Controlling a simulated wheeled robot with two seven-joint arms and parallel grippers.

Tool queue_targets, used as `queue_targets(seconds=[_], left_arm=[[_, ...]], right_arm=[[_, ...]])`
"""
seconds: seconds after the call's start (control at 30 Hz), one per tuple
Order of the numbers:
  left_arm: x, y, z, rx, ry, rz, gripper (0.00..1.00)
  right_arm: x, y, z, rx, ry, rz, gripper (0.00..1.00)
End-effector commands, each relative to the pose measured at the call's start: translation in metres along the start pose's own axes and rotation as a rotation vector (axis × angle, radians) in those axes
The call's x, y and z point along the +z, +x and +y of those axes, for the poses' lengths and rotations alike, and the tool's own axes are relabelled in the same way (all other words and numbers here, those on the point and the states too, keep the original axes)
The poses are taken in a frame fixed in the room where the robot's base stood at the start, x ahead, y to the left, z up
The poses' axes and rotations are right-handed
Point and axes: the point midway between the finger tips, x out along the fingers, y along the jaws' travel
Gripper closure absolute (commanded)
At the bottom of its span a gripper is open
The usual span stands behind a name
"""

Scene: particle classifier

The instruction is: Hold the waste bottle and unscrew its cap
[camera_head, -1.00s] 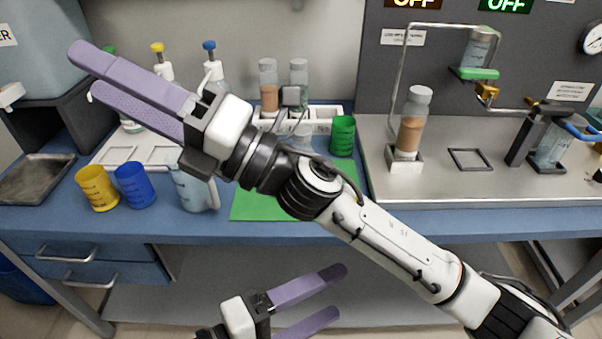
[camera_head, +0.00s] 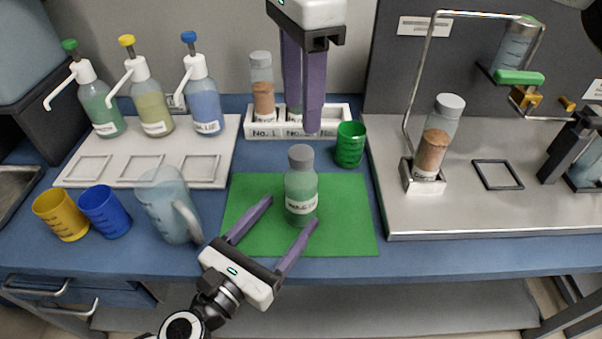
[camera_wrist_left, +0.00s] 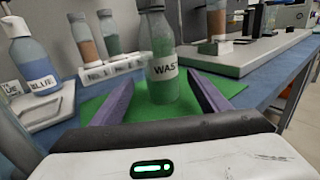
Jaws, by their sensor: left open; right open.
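The waste bottle (camera_head: 300,192), clear with green contents, a white label and a grey cap (camera_head: 301,154), stands upright on the green mat (camera_head: 349,215). In the left wrist view the bottle (camera_wrist_left: 162,62) stands ahead between the fingers, its label reading "WAS", its cap cut off at the top. My left gripper (camera_head: 291,212) is open, its fingers pointing at the bottle's lower part from the front, not closed on it. My right gripper (camera_head: 308,128) is open and points down above and behind the bottle, in front of the rack; its fingers overlap in this view.
A white rack (camera_head: 340,117) with brown-filled and other bottles stands behind the mat. A green cup (camera_head: 350,144) is right of it. A clear pitcher (camera_head: 165,208), a blue cup (camera_head: 105,212) and a yellow cup (camera_head: 61,216) stand left. Pump bottles and a metal apparatus flank the area.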

Motion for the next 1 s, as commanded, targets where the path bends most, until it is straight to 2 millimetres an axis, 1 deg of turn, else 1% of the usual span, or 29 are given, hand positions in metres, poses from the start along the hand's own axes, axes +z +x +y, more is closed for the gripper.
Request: queue_targets(seconds=[0.17, 0.4, 0.5, 0.6, 0.77, 1.0], left_arm=[[0.002, 0.022, 0.0, 0.0, 0.003, -0.004, 0.31], [0.002, 0.065, 0.0, 0.001, 0.004, -0.004, 0.31], [0.002, 0.08, 0.0, 0.001, 0.004, -0.003, 0.31], [0.001, 0.091, 0.0, 0.0, 0.003, -0.003, 0.31], [0.001, 0.1, 0.0, 0.0, 0.003, -0.002, 0.31], [0.001, 0.101, 0.0, 0.0, 0.003, -0.001, 0.31]], right_arm=[[0.0, 0.0, 0.0, 0.001, 0.0, 0.0, 0.53], [0.001, 0.001, 0.0, 0.001, 0.0, -0.002, 0.53], [0.001, 0.001, 0.0, 0.001, 0.0, -0.002, 0.53], [0.001, 0.001, 0.0, 0.001, 0.0, -0.002, 0.53], [0.001, 0.001, 0.0, 0.001, 0.0, -0.002, 0.53], [0.001, 0.001, 0.0, 0.001, 0.0, -0.002, 0.53]])
